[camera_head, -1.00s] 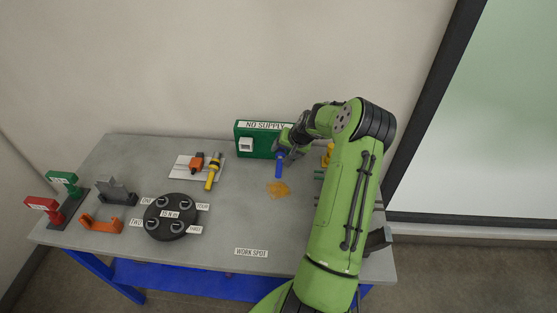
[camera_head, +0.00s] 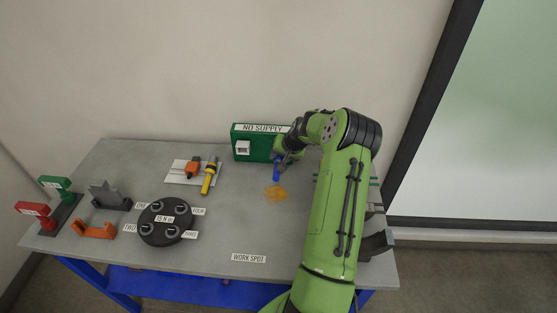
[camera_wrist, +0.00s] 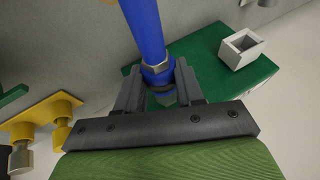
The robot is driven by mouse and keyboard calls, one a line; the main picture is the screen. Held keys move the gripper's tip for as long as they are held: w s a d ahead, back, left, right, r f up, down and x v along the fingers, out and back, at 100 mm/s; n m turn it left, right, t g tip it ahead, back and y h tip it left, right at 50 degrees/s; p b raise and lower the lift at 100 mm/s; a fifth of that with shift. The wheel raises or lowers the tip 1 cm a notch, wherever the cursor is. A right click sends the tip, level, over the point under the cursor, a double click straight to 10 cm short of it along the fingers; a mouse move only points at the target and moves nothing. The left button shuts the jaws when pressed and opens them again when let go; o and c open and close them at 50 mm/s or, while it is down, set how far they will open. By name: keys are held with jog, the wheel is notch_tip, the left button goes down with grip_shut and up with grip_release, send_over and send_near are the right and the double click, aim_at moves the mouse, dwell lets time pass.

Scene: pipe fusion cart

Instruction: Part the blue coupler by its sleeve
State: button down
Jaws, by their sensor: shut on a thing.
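The blue coupler (camera_head: 277,170) is in front of the green "NO SUPPLY" box, partly hidden by my arm. In the wrist view it shows as a blue tube with a blue collar (camera_wrist: 158,74) and a metal nut at its end. My gripper (camera_wrist: 160,85) is shut around this collar end, one finger on each side. In the head view my gripper (camera_head: 286,158) is small and partly hidden by its own links. I cannot tell whether the sleeve has slid or whether the coupler has parted.
The green box (camera_head: 250,147) with a white socket (camera_wrist: 241,48) stands close behind. An orange patch (camera_head: 275,193) lies below the coupler. Yellow fittings (camera_wrist: 52,112) are close by in the wrist view. A black round fixture (camera_head: 170,222) stands left; the table around the "WORK SPOT" label (camera_head: 248,258) is clear.

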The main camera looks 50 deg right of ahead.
jog(key=shift+s+a+b, duration=0.5)
jog(key=shift+s+a, duration=0.45)
jog(key=shift+a, duration=0.25)
jog(key=shift+s+a+b, duration=0.45)
jog(key=shift+s+a, duration=0.45)
jog(key=shift+a, duration=0.25)
jog(key=shift+f, duration=0.1)
